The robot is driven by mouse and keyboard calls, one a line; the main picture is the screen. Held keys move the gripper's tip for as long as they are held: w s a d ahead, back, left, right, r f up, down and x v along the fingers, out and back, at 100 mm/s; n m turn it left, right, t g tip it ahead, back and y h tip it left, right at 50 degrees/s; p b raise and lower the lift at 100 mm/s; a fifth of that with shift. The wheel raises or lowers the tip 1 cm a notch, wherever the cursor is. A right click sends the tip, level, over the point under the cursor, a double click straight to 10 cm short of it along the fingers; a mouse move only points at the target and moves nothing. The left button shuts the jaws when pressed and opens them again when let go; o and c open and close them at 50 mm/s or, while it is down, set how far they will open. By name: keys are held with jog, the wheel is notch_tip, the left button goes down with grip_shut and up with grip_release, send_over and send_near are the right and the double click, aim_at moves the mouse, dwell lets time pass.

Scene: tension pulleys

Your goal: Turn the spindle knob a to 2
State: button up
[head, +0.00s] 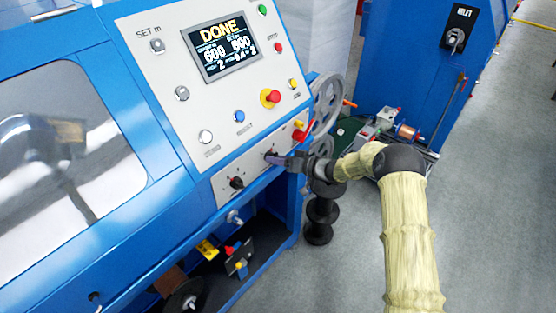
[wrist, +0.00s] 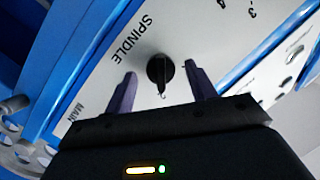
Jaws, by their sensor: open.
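A round black knob (wrist: 158,66) sits on the white panel beside the printed word SPINDLE in the wrist view. A narrow grip with a small light mark points down the picture, toward my wrist. My gripper (wrist: 160,72) is open, with one dark purple finger on each side of the knob and a visible gap to each. In the head view my gripper (head: 275,158) is at the right part of the lower control panel and partly hides the knob there. Whether the fingers reach past the knob's face is unclear.
Another black knob (head: 237,183) is to the left on the same panel. A red button on yellow (head: 270,98) is above. The screen (head: 224,43) reads DONE. A grey pulley wheel (head: 327,103) and black spools (head: 321,213) stand close to my arm. Open floor lies at right.

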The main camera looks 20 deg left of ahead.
jog(key=b+v, duration=0.3)
jog(key=v, duration=1.4)
jog(key=shift+w, duration=0.1)
